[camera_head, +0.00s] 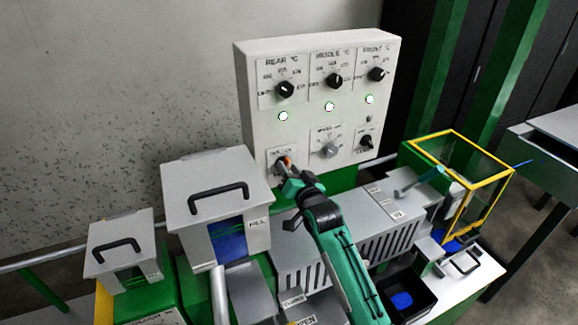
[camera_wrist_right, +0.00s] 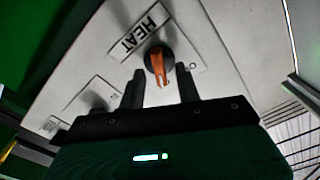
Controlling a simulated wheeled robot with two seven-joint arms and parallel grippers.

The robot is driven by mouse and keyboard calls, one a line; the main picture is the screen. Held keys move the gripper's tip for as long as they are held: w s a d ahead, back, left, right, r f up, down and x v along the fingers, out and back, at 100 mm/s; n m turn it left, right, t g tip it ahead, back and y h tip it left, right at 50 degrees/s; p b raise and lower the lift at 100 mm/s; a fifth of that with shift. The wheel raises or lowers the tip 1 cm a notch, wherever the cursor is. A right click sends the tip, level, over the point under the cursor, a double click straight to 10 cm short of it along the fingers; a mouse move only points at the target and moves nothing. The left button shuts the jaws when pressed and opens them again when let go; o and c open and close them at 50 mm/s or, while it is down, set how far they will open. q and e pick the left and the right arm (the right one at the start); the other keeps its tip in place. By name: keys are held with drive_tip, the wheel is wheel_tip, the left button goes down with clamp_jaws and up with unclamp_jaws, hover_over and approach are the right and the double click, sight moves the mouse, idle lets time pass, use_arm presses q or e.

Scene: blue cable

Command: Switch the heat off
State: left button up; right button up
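The heat switch is a dark round knob with an orange handle (camera_wrist_right: 158,66) beside a "HEAT" label (camera_wrist_right: 139,33) in the right wrist view. In the head view, a bit of its orange (camera_head: 287,160) shows at the lower left of the white control panel (camera_head: 297,55). My right gripper (camera_head: 289,176) is at the knob, its fingers apart. In the right wrist view its two dark fingertips (camera_wrist_right: 160,84) stand on either side of the orange handle, with gaps visible. Whether they touch the knob cannot be told. My left gripper is not in view.
The panel has three black dials along the top, each with a lit lamp (camera_head: 329,106) below. A grey dial (camera_head: 330,149) and a small black switch (camera_head: 366,142) are right of the heat switch. A grey lidded box (camera_head: 218,185) stands close on the left.

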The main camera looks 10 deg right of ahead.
drive_tip(key=shift+w+a, duration=0.1)
drive_tip(key=shift+w, duration=0.15)
clamp_jaws()
drive_tip(key=shift+n, duration=0.4)
drive_tip(key=n, duration=0.3)
drive_tip(key=n+p, duration=0.1)
drive_tip(key=n, duration=0.7)
drive_tip(key=shift+a, duration=0.25)
